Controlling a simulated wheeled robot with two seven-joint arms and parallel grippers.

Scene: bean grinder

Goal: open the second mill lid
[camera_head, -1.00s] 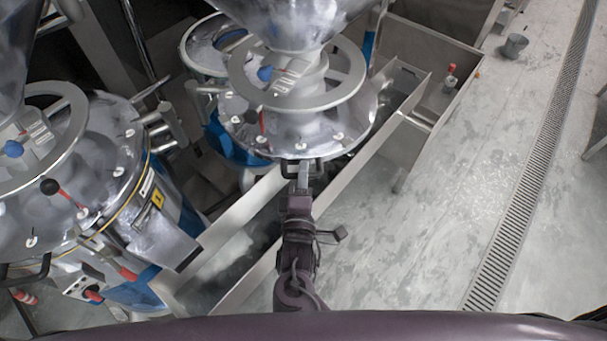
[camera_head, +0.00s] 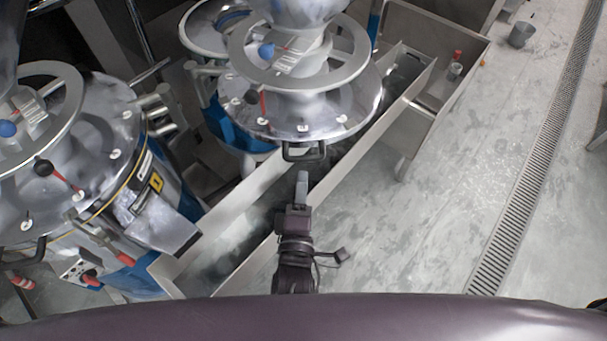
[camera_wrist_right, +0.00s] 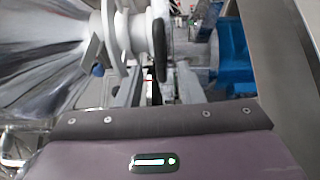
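The second mill (camera_head: 290,105) stands at the upper middle of the head view, a silver round lid with a wheel ring and hopper above it. A black handle (camera_head: 304,153) sits at the lid's near edge. It also shows in the wrist view as a dark upright loop (camera_wrist_right: 159,50). My left gripper is not in view.
Another mill (camera_head: 75,150) stands at the left. A metal trough (camera_head: 232,225) runs diagonally beneath my right gripper. A metal bin (camera_head: 440,45) with a small red-topped item (camera_head: 456,66) is at the upper right.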

